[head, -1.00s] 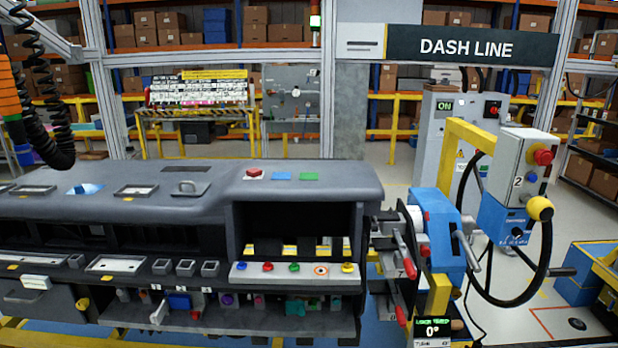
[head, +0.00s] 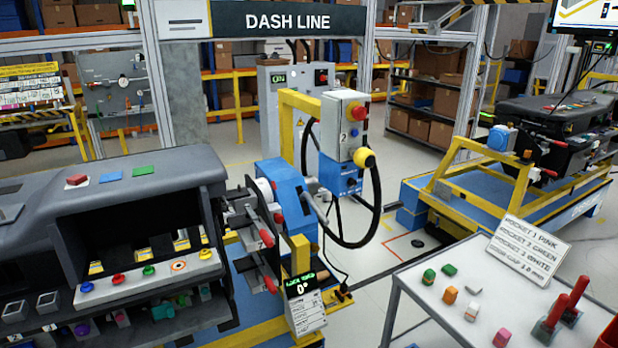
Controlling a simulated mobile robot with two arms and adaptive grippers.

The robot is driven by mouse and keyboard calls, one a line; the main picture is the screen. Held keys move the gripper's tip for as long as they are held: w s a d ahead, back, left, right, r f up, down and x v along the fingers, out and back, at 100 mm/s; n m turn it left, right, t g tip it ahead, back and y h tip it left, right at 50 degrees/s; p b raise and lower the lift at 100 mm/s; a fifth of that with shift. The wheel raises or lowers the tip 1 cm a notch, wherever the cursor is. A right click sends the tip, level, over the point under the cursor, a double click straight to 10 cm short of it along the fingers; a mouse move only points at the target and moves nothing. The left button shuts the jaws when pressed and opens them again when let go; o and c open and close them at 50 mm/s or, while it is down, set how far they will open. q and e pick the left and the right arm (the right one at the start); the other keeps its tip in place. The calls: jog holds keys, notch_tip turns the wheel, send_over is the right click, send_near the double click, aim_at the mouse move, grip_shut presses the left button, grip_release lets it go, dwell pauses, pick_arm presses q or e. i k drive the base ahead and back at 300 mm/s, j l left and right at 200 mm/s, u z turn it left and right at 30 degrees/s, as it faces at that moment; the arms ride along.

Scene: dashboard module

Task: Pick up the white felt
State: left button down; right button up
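Several small coloured pieces lie on a grey cart top at the lower right. Two of them look white: a thin pale piece (head: 474,290) and a thicker whitish block (head: 472,312) just in front of it. I cannot tell for sure which is the white felt. Nothing touches either piece. Neither of my grippers is in view.
The cart (head: 408,285) also holds green pieces (head: 428,276), an orange one (head: 450,294), a pink one (head: 502,337), red-handled tools (head: 550,317) and a pocket-colour sign (head: 530,243).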

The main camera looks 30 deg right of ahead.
aim_at(473, 287)
jog(key=z, duration=2.15)
